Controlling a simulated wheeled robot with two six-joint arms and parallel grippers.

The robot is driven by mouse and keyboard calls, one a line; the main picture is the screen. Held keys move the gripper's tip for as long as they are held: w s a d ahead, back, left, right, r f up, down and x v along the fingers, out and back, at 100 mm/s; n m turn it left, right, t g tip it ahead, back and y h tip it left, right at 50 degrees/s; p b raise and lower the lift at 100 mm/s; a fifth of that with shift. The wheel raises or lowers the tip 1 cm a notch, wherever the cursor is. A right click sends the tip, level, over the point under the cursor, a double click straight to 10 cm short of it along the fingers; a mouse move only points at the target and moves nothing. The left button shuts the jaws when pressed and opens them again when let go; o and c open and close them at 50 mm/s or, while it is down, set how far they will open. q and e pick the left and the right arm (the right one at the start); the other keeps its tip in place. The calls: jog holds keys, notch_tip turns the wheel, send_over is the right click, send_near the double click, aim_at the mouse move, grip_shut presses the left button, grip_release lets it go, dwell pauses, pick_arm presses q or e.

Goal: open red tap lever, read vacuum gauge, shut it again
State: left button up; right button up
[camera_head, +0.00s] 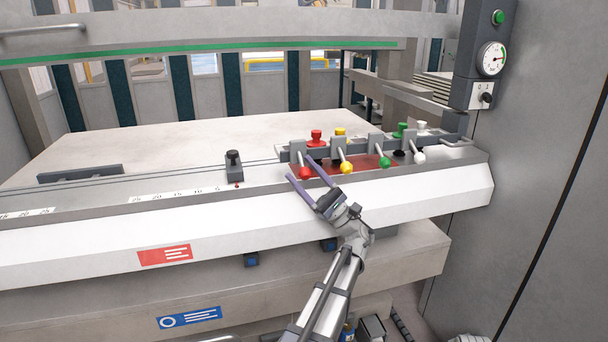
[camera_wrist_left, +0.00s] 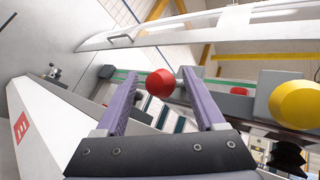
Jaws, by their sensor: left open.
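The red tap lever (camera_head: 305,173) has a red ball knob and is the leftmost in a row of levers on the grey rail. My left gripper (camera_head: 299,168) is open, its two purple fingers reaching to either side of that red ball. In the left wrist view the red ball (camera_wrist_left: 160,83) shows between the fingertips (camera_wrist_left: 158,73), with a gap visible on its left; contact on the right cannot be told. The round vacuum gauge (camera_head: 492,59) is on the dark post at upper right; its reading is too small to tell. My right gripper is not in view.
Yellow (camera_head: 346,168), green (camera_head: 384,162) and white (camera_head: 419,157) ball levers stand to the right. Red (camera_head: 316,137), yellow, green and white knobs stand behind. A small black-topped block (camera_head: 234,167) is to the left. A switch (camera_head: 486,97) sits below the gauge.

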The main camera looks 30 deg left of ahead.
pick_arm(q)
jog(key=b+v, duration=0.5)
jog(key=v, duration=0.2)
jog(key=shift+d+f+b, duration=0.3)
dwell(1.3)
